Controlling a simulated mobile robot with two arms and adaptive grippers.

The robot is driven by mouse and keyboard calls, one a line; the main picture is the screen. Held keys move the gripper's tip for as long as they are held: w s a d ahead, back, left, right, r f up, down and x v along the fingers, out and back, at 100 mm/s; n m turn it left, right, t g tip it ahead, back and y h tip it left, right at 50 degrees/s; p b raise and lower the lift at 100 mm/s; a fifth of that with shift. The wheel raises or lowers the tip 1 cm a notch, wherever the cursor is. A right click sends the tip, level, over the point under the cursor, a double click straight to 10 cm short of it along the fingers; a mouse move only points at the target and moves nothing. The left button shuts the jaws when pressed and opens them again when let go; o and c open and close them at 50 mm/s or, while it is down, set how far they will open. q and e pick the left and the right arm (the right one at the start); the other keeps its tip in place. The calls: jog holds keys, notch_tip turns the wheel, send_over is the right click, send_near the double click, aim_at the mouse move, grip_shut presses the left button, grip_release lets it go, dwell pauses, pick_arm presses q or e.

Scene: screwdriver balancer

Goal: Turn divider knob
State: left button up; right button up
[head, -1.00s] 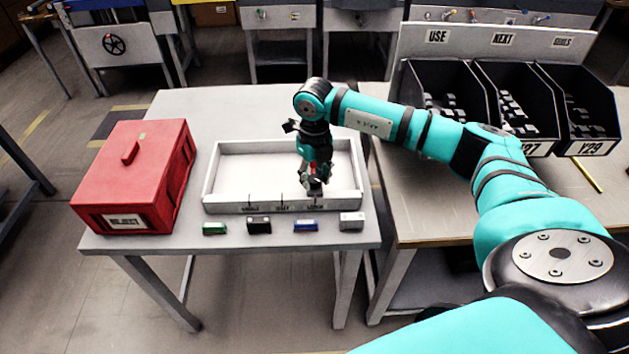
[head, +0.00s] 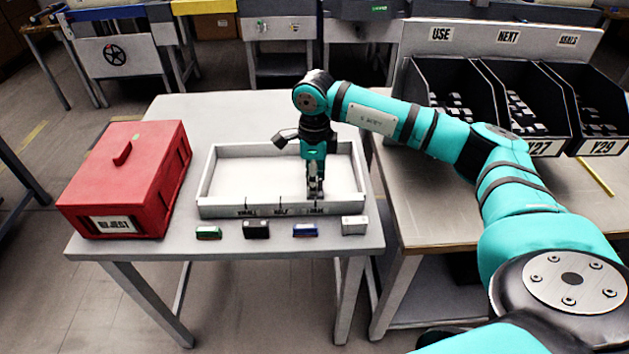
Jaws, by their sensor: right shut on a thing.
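A white, shallow tray (head: 207,180) sits on the light grey table, with small labels and thin dark marks along its front wall. My right gripper (head: 315,196) points down at the right part of that front wall, by the rightmost label. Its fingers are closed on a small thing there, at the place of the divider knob. The fingers hide nearly all of the knob, so its angle cannot be told. My left gripper is out of view.
A red reject box (head: 122,185) stands left of the tray. In front of the tray lie a green block (head: 208,233), a black block (head: 256,230), a blue block (head: 305,230) and a grey block (head: 355,225). Black bins (head: 450,100) stand on the right bench.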

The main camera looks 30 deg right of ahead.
jog(key=shift+r+n, duration=0.1)
jog(key=shift+n, duration=0.6)
jog(key=o, duration=1.2)
jog(key=shift+c, duration=0.2)
notch_tip(320, 180, up, 12)
